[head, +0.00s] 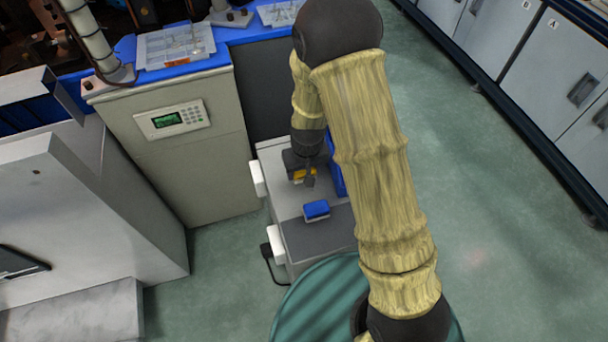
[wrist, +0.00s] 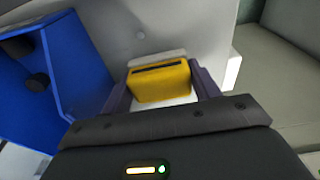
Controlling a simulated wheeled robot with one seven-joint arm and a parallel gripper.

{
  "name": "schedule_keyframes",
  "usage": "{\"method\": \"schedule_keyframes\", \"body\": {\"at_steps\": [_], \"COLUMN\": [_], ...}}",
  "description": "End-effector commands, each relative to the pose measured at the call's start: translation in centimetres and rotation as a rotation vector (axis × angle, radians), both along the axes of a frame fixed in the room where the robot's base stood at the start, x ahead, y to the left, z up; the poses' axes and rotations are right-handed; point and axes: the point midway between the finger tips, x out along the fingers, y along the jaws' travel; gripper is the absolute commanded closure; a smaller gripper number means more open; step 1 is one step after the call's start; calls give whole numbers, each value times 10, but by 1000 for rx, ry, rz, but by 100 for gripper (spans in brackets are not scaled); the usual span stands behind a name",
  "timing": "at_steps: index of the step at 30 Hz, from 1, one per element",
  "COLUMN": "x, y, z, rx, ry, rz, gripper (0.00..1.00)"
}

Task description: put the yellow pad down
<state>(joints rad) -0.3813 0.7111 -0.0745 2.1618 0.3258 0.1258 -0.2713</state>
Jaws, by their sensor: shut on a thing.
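The yellow pad (wrist: 160,82) is between the two fingers of my gripper (wrist: 164,92) in the wrist view. My gripper is shut on it. In the head view the pad (head: 300,175) shows as a small yellow patch at the end of my gripper (head: 305,177), over the light top of a small cart (head: 282,179). A pale surface lies beyond the pad in the wrist view. I cannot tell whether the pad touches the cart top.
A blue block (head: 316,210) lies on the cart near my gripper. A blue bin (wrist: 70,65) stands left in the wrist view. A beige cabinet with a keypad (head: 172,119) stands to the left. Open green floor (head: 500,230) lies right.

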Motion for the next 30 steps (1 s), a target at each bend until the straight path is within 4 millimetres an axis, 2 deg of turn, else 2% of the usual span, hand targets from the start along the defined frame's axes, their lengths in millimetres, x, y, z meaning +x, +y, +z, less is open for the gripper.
{"method": "schedule_keyframes", "body": {"at_steps": [1,4,17,18,21,30], "x": [0,0,0,0,0,0], "y": [0,-1,0,0,0,0], "z": [-13,-24,-29,-29,-28,-27], "rx": [-1,0,0,0,0,0], "ry": [3,2,1,1,1,0], "rz": [-1,-1,0,0,0,1], "gripper": [68,68,68,33,17,17]}}
